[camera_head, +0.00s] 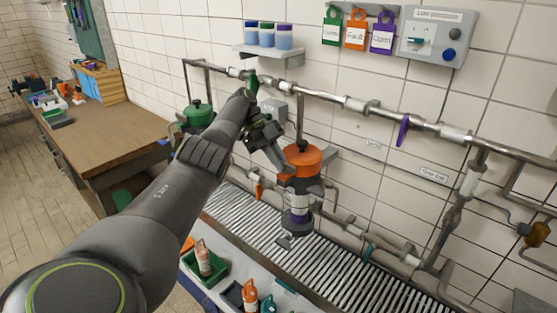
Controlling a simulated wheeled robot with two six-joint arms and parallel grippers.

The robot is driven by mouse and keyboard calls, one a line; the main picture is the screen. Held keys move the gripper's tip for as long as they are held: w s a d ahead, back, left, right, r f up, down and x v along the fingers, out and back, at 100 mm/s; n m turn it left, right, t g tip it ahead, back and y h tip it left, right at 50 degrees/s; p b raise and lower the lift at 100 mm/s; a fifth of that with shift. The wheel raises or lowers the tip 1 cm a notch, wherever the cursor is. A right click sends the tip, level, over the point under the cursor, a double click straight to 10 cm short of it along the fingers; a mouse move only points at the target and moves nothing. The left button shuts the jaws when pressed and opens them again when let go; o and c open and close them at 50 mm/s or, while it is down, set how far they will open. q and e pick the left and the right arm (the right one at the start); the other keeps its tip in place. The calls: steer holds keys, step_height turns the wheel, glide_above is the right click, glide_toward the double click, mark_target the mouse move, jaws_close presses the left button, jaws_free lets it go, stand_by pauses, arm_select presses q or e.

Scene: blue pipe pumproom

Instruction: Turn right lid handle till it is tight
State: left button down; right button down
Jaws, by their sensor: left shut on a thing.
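The right lid is orange (308,160) and sits on top of a dark cylindrical housing (299,224) with pale and purple bands, below the wall pipe. My left arm reaches in from the lower left. Its gripper (281,168) is at the left side of the orange lid and shut on the lid's handle, which is mostly hidden by the fingers. The left lid is green (197,112) and sits on a second vessel, partly hidden behind my arm. My right gripper is not in view.
A pipe with a purple lever (403,130) runs along the tiled wall. A shelf (268,54) with several jars and a control box (437,36) are above. A slatted grate (345,270) lies below; green trays (205,266) stand in front. A wooden bench (105,135) stands left.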

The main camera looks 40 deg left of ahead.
arm_select(q)
steer(key=shift+s+d+f, duration=0.1)
steer(key=shift+d+f, duration=0.05)
steer(key=shift+f, duration=0.15)
steer(key=c, duration=1.8)
jaws_free()
steer(key=shift+r, duration=0.15)
